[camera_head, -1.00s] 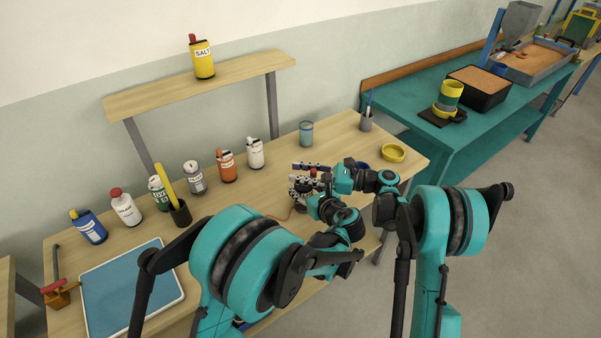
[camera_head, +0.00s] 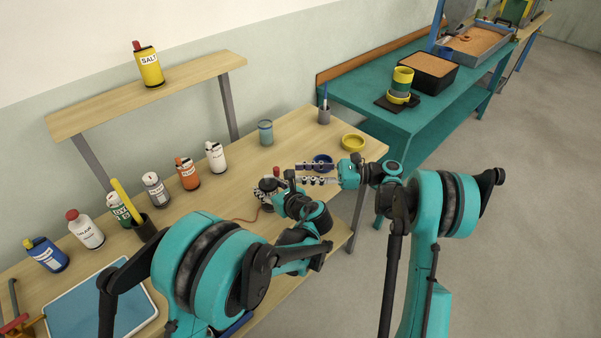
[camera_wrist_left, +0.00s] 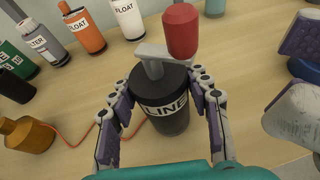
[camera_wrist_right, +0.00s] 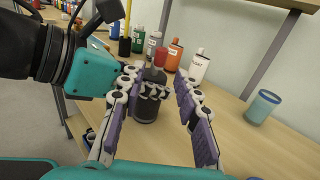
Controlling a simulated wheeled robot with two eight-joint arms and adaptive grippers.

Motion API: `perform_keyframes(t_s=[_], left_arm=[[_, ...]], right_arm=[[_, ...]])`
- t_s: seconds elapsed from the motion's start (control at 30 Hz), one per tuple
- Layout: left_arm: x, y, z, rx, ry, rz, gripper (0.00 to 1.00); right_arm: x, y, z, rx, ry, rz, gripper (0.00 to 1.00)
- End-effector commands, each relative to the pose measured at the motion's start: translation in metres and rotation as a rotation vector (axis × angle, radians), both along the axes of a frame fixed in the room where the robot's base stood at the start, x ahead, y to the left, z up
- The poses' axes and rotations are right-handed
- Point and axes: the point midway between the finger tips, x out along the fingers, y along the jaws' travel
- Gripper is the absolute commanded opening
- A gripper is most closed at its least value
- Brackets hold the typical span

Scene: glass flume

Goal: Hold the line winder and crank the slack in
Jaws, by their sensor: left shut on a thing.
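The line winder is a dark drum labelled LINE (camera_wrist_left: 165,112), standing upright on the bench in the left wrist view. A grey crank arm (camera_wrist_left: 160,52) on top carries a red knob (camera_wrist_left: 181,32), which also shows in the head view (camera_head: 276,171). My left gripper (camera_wrist_left: 158,80) is shut around the drum, a finger on each side. My right gripper (camera_wrist_right: 155,76) is open and empty. In the head view it is to the right of the winder, apart from it (camera_head: 305,173). An orange line (camera_wrist_left: 78,138) runs from the winder toward a brass-coloured weight (camera_wrist_left: 28,134).
Several labelled bottles, such as the white one (camera_head: 216,157), stand along the bench's back. A teal cup (camera_head: 265,133), a yellow ring dish (camera_head: 353,143) and a blue ring (camera_head: 322,160) are beyond the winder. A blue tray (camera_head: 98,308) lies at front left.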

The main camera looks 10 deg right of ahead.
Motion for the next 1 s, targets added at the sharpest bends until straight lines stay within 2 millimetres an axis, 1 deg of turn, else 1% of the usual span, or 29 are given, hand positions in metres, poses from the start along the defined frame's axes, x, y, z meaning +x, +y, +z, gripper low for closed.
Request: perform_keyframes(t_s=[0.17, 0.27, 0.4, 0.53, 0.63, 0.77, 1.0], left_arm=[[0.0, 0.0, 0.0, 0.0, 0.0, 0.0, 0.15], [0.0, 0.0, 0.0, 0.0, 0.0, 0.0, 0.15], [0.0, 0.0, 0.0, 0.0, 0.0, 0.0, 0.15], [0.0, 0.0, 0.0, 0.0, 0.0, 0.0, 0.15], [0.0, 0.0, 0.0, 0.0, 0.001, 0.0, 0.15], [0.0, 0.0, 0.0, 0.0, 0.001, 0.0, 0.15], [0.0, 0.0, 0.0, 0.0, 0.001, 0.0, 0.15]], right_arm=[[0.003, 0.0, 0.0, 0.0, 0.0, 0.016, 0.34], [0.012, 0.001, 0.0, 0.0, 0.0, 0.083, 0.34], [0.024, 0.001, 0.002, 0.0, 0.0, 0.216, 0.34], [0.027, 0.0, 0.004, 0.0, 0.0, 0.303, 0.34], [0.027, 0.005, 0.005, 0.0, 0.0, 0.329, 0.34], [0.023, 0.024, 0.005, 0.0, 0.0, 0.334, 0.34], [0.015, 0.073, 0.005, 0.0, 0.0, 0.333, 0.34]])
